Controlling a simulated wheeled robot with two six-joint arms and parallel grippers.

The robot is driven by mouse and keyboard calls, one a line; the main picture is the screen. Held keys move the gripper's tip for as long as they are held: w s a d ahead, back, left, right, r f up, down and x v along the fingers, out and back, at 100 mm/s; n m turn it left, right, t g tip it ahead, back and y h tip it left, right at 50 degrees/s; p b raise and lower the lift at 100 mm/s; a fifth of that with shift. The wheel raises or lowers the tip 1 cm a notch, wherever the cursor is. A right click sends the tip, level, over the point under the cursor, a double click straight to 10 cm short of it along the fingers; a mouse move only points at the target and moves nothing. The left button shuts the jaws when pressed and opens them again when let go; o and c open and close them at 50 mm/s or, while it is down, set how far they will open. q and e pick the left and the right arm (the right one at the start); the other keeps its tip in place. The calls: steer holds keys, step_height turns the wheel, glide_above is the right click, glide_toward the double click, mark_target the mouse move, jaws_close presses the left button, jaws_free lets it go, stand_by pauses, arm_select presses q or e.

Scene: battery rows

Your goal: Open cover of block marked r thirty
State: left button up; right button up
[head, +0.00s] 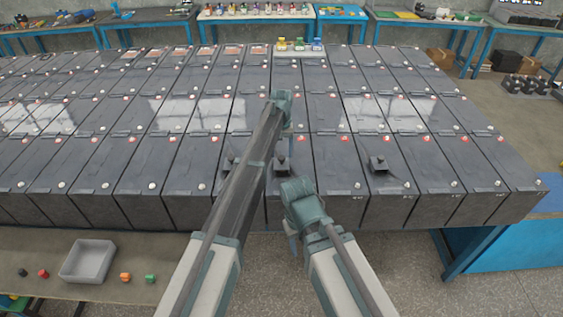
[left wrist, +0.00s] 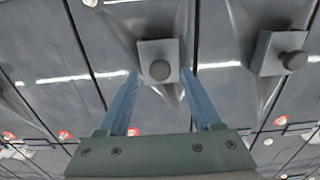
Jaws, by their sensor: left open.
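Dark grey battery blocks (head: 340,157) with lids stand in tight rows; no marking r thirty is readable. Black knobs on square plates sit on some front-row covers, one in the middle (head: 281,165) and one further right (head: 378,165); a third is partly hidden by my left arm. My left gripper (head: 287,128) is over the rows, its fingers small in the head view. In the left wrist view it is open, blue fingers apart, with a knob (left wrist: 160,71) showing between the tips; contact cannot be told. My right gripper (head: 291,232) hangs at the front edge, its jaws unclear.
Another knob (left wrist: 293,60) shows at the right of the left wrist view. Red and white caps dot the blocks. A grey bin (head: 88,261) and small coloured parts lie on the front-left bench. Small jars (head: 299,45) stand at the back. The floor at front right is clear.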

arm_select(q)
steer(key=shift+f+b, duration=0.35)
steer(key=shift+f, duration=0.35)
jaws_close()
stand_by(1.0)
